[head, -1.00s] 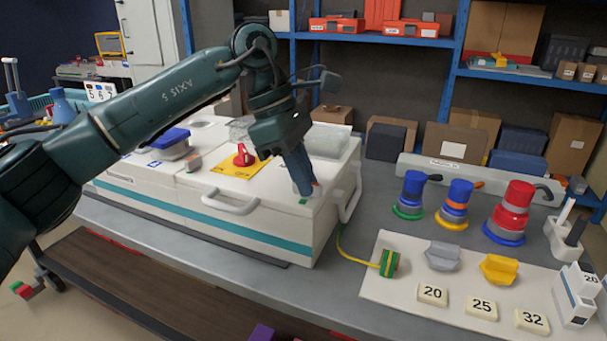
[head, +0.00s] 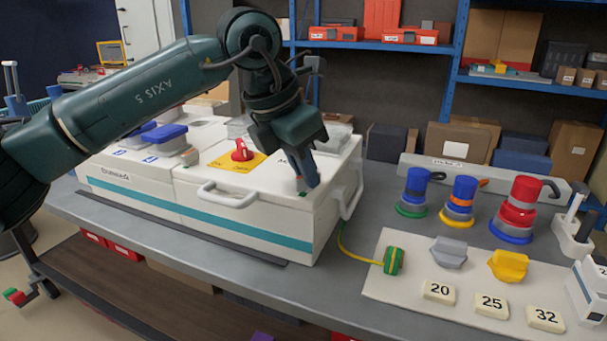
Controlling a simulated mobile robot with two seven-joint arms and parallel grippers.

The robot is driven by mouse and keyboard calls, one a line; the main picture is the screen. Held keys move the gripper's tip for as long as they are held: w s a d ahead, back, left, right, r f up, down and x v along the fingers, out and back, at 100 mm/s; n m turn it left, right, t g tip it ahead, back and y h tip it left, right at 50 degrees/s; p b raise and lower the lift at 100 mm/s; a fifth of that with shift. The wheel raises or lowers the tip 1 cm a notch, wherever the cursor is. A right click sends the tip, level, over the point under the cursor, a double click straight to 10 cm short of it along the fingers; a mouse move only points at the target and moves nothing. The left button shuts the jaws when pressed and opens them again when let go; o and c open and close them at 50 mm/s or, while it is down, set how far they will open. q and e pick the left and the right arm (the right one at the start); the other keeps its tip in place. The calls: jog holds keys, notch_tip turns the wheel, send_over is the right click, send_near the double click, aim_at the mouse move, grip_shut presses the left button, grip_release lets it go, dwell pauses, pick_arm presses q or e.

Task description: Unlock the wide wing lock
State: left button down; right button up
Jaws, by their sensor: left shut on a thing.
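My left gripper (head: 308,183) points down at the top right front corner of the white box (head: 258,217). Its fingers are shut on a small part at that corner, where the wing lock seems to be. The fingers cover most of this part, so its shape and angle cannot be told. A red rotary knob (head: 242,151) stands on a yellow plate (head: 228,162) on the same box, left of the gripper and apart from it. My right gripper is not in view.
A white handle (head: 230,200) sticks out of the box front, and another (head: 352,196) on its right side. Blue and red plugs (head: 523,205) stand on the grey table to the right. A white board (head: 400,284) holds grey and yellow wing-shaped pieces (head: 508,265).

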pick_arm(q)
jog(key=shift+f+n, duration=0.1)
jog(key=shift+n, duration=0.4)
jog(key=shift+n+t+y+b, duration=0.3)
jog(key=shift+n+b, duration=0.1)
jog(key=shift+s+d+n+t+y+b, duration=0.15)
jog(key=shift+n+y+b, duration=0.25)
jog(key=shift+n, duration=0.7)
jog(key=shift+w+n+t+y+b, duration=0.15)
jog(key=shift+n+y+b, duration=0.25)
jog(key=shift+n, duration=0.7)
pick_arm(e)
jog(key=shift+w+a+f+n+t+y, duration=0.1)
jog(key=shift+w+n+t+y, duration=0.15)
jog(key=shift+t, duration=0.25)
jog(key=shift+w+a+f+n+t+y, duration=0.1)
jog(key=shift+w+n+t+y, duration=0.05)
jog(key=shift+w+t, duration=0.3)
pick_arm(q)
jog(key=shift+s, duration=0.1)
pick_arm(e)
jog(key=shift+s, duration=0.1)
pick_arm(q)
jog(key=c, duration=1.5)
grip_release()
jog(key=shift+r, duration=0.2)
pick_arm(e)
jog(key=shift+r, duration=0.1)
